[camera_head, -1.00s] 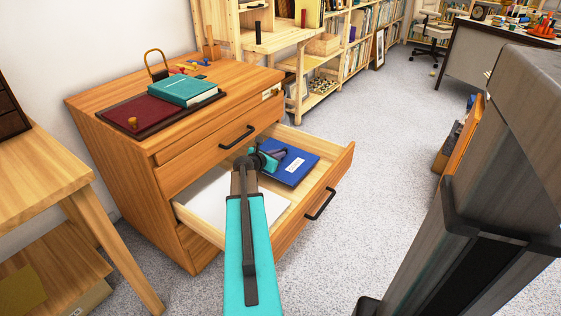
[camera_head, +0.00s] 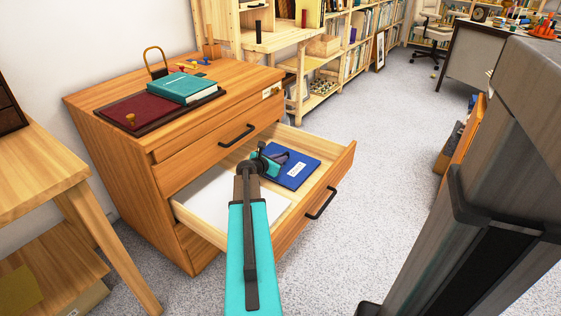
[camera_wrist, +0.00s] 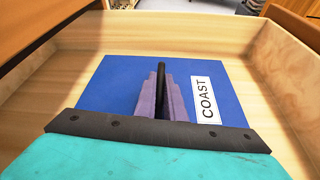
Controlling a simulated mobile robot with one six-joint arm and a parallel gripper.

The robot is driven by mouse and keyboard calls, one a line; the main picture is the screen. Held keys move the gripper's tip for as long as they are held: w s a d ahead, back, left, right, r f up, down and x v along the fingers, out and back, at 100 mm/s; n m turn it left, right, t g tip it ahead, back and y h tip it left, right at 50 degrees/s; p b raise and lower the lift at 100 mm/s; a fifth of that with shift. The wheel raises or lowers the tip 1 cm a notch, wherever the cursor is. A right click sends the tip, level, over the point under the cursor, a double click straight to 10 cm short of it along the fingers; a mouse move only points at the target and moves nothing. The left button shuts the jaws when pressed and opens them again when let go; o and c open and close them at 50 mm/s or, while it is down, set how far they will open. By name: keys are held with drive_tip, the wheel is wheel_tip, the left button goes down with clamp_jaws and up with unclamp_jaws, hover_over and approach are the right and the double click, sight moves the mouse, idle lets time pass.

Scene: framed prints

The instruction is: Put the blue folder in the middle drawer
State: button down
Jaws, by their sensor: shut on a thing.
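The blue folder (camera_head: 298,171) lies in the open middle drawer (camera_head: 335,172), towards its right side in the head view. In the wrist view the folder (camera_wrist: 205,75) shows a white label reading COAST and appears flat over the drawer's wooden bottom (camera_wrist: 50,85). My gripper (camera_head: 280,158) reaches down into the drawer. In the wrist view its purple fingers (camera_wrist: 160,95) are closed together on the folder, with a dark upright strip between them. The exact grip point and any gap under the folder are hidden.
White paper (camera_head: 212,195) lies in the drawer's left part. The shut top drawer (camera_head: 220,146) is just above. A teal book (camera_head: 180,87) and a dark red pad (camera_head: 135,112) lie on the cabinet top. A wooden table (camera_head: 40,165) stands at left. Open floor lies to the right.

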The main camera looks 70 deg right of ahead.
idle(0.3)
drive_tip(key=c, duration=1.8)
unclamp_jaws()
drive_tip(key=shift+f, duration=0.1)
drive_tip(key=shift+c, duration=0.2)
drive_tip(key=shift+r, duration=0.2)
drive_tip(key=shift+p+v, duration=1.65)
drive_tip(key=shift+v, duration=4.35)
